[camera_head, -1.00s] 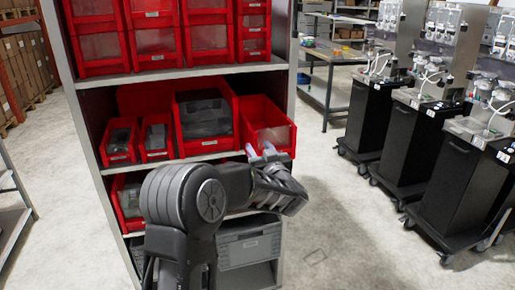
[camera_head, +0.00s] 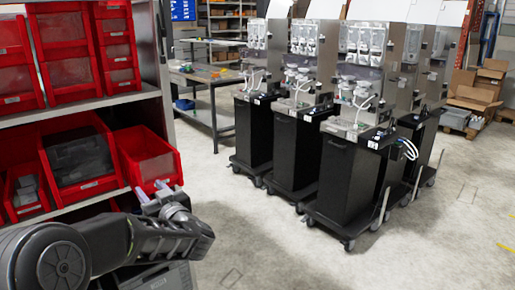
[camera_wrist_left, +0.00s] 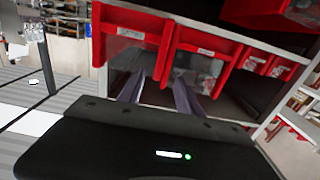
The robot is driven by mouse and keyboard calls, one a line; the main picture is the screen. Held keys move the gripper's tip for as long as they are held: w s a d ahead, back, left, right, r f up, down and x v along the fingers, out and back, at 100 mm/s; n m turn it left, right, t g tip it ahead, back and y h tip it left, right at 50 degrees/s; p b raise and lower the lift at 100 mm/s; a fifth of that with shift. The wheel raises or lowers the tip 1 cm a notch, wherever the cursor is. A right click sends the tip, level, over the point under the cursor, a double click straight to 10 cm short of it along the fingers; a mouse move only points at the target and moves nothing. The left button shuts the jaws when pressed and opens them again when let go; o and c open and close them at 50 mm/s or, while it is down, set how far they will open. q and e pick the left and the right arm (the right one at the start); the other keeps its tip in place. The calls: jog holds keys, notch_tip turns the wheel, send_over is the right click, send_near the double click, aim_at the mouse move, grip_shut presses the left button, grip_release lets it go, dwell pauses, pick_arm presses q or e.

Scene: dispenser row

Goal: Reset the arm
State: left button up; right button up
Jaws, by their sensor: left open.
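My left arm comes in from the lower left in the head view, bent in front of the shelf. My left gripper (camera_head: 153,197) is open, with its two pale fingers pointing at the front of a red bin (camera_head: 146,160) on the middle shelf. In the left wrist view the two fingers (camera_wrist_left: 158,92) stand apart with nothing seen between them. Red bins (camera_wrist_left: 205,58) on the shelf show just beyond them. I cannot tell whether the fingers touch a bin. My right gripper is not in view.
The grey shelf (camera_head: 80,116) with several red bins fills the left side. Several black dispenser carts (camera_head: 347,178) on wheels stand in a row at the middle and right. A workbench (camera_head: 211,82) stands behind. The pale floor (camera_head: 430,245) at the lower right is clear.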

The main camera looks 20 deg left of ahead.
pick_arm(q)
jog(key=w+d+f+m+t+h, duration=0.4)
jog(key=d+f+h, duration=0.5)
jog(key=d+f, duration=0.45)
jog(key=s+d+f+m+g+h, duration=0.1)
jog(key=s+d+f+g+h, duration=0.15)
jog(key=d+f, duration=0.45)
jog(key=s+d+f+m+g+h, duration=0.1)
jog(key=s+d+f+g+h, duration=0.2)
jog(key=f, duration=0.7)
jog(key=s+d+f+m+g+h, duration=0.1)
jog(key=s+d+f, duration=0.4)
jog(key=s, duration=0.5)
jog(key=s+d+f+m+g+h, duration=0.1)
jog(key=s+d+f+g+h, duration=0.1)
jog(key=s+d+f+g, duration=0.2)
jog(key=s+d+f+m+g+h, duration=0.1)
jog(key=s+d+f+g, duration=0.2)
jog(key=s, duration=1.3)
jog(key=d+f, duration=0.3)
jog(key=f, duration=0.2)
jog(key=shift+s+d+f, duration=0.25)
jog(key=shift+f, duration=0.15)
jog(key=shift+h, duration=0.25)
